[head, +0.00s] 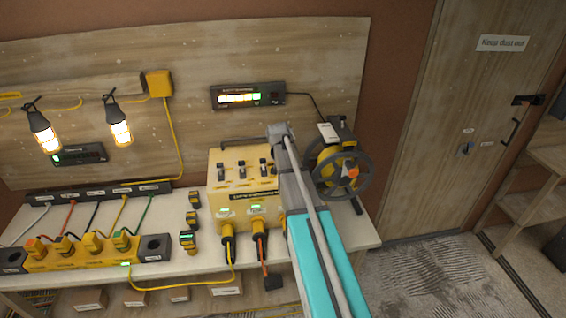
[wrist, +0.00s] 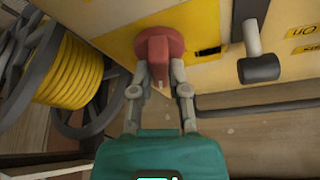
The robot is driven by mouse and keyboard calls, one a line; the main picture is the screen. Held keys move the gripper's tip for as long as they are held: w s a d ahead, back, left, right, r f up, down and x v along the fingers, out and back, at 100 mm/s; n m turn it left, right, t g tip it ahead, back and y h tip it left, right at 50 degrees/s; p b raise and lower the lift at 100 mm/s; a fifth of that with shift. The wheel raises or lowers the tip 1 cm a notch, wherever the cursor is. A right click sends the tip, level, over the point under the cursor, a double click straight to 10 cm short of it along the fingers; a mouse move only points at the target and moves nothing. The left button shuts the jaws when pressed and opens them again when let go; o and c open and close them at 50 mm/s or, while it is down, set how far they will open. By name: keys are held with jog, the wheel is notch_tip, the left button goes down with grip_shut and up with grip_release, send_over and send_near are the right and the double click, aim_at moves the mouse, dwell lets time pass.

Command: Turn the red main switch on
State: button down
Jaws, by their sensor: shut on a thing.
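The red main switch (wrist: 158,46) shows in the wrist view, on the yellow side face (wrist: 112,22) of a box. My gripper (wrist: 158,72) is shut on the switch, with one finger on each side of its grip. In the head view the yellow distribution box (head: 228,188) stands on the bench, with several small levers on its front and two green-lit displays. My arm covers the box's right side there, so the red switch and my fingertips are hidden in that view.
A cable reel (head: 343,170) stands close to the right of my arm; its yellow cable (wrist: 72,72) shows in the wrist view. Two lit work lamps (head: 119,128) hang at the left. A yellow socket strip (head: 80,254) and several small handheld devices (head: 188,240) are on the bench.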

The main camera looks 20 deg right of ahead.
jog(key=m+g+h, duration=0.1)
jog(key=m, duration=0.3)
jog(key=shift+m, duration=0.4)
jog(key=c, duration=0.6)
grip_release()
jog(key=shift+n, duration=0.5)
